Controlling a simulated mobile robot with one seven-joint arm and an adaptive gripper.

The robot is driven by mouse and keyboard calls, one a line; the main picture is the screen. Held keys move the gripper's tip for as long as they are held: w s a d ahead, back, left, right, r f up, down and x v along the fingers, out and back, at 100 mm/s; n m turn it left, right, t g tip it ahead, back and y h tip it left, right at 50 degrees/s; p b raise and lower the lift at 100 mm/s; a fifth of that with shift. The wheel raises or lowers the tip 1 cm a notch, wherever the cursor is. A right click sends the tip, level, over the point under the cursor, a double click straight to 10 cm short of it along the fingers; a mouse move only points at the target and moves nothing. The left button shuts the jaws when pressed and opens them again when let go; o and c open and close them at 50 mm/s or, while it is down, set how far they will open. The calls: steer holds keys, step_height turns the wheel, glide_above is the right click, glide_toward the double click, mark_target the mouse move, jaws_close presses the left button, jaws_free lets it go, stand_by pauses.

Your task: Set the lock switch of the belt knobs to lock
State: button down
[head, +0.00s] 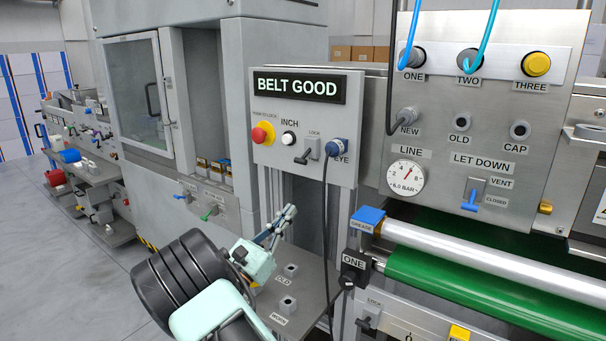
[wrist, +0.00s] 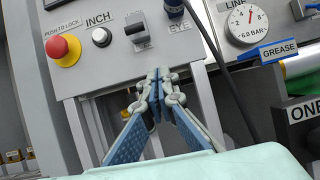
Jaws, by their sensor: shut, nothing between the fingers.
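Two switches carry a LOCK label; which one serves the belt knobs I cannot tell for sure. One lock switch (head: 306,152) is on the BELT GOOD panel, right of the white INCH button, with its lever pointing down, away from its label; it also shows in the wrist view (wrist: 138,34). The other lock switch (head: 368,321) is on the low front panel under the green belt, its lever seemingly down. My gripper (head: 291,211) is shut and empty, below the BELT GOOD panel and left of the low switch. Its fingertips (wrist: 159,75) are apart from both switches.
A red stop button (head: 262,133) and blue EYE plug (head: 338,148) flank the upper switch. A dark cable hangs from the plug. The black ONE plug (head: 353,262) and blue GREASE block (head: 368,216) stand above the low switch. A grey shelf (head: 310,300) lies below my gripper.

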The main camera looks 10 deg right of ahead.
steer(key=shift+w+a+f+n+t+y, duration=0.45)
steer(key=shift+w+a+n+t, duration=0.2)
steer(key=shift+a, duration=0.25)
steer(key=shift+w+d, duration=0.1)
steer(key=b, duration=0.1)
glide_toward(307, 154)
steer(key=shift+h, duration=0.25)
steer(key=shift+w+d, duration=1.6)
steer(key=shift+w, duration=0.3)
